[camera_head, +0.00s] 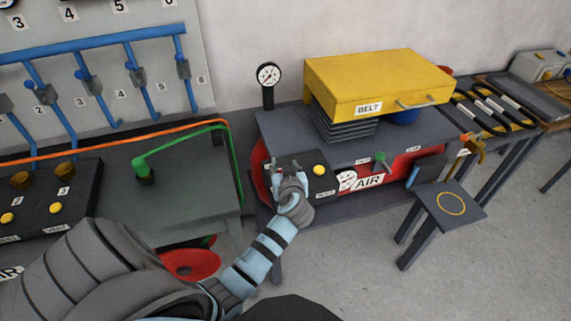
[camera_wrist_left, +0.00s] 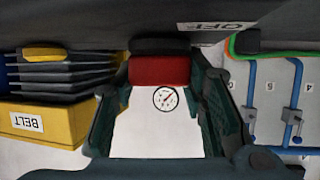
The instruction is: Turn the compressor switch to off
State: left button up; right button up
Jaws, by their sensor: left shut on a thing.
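My left gripper (camera_head: 288,188) reaches to the front panel of the red compressor (camera_head: 405,166) marked AIR, at the panel's left end. In the left wrist view the gripper (camera_wrist_left: 162,80) has its two dark fingers on either side of the red compressor switch (camera_wrist_left: 160,70), shut on it. A dark part shows behind the red piece. An upside-down OFF label (camera_wrist_left: 215,27) lies to its right in that view. In the head view the hand mostly hides the switch, so its exact turn cannot be told. My right gripper is not in view.
A yellow button (camera_head: 319,170), a green valve (camera_head: 381,158) and a small gauge (camera_head: 346,179) sit right of the hand. A yellow BELT box (camera_head: 375,80) stands above on dark plates. A stool (camera_head: 468,213) stands at right. A green hose (camera_head: 180,146) runs at left.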

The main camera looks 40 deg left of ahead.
pick_arm(q)
jog(key=n+g+y+b, duration=0.1)
jog(key=n+g+b, duration=0.2)
jog(key=b, duration=0.1)
jog(key=n+g+y+b, duration=0.1)
jog(key=n+g+b, duration=0.2)
jog(key=b, duration=0.2)
jog(key=n+g+y+b, duration=0.1)
jog(key=n+g+b, duration=0.2)
jog(key=b, duration=0.2)
jog(key=shift+s+f+g+y, duration=0.15)
jog(key=shift+f+g+y, duration=0.15)
jog(key=shift+y, duration=0.1)
jog(key=shift+s+r+n+g+b, duration=0.1)
jog(key=shift+r+n+g+b, duration=0.1)
jog(key=shift+n+g+b, duration=0.5)
jog(key=o, duration=1.2)
jog(key=shift+a, duration=0.1)
jog(key=v, duration=1.2)
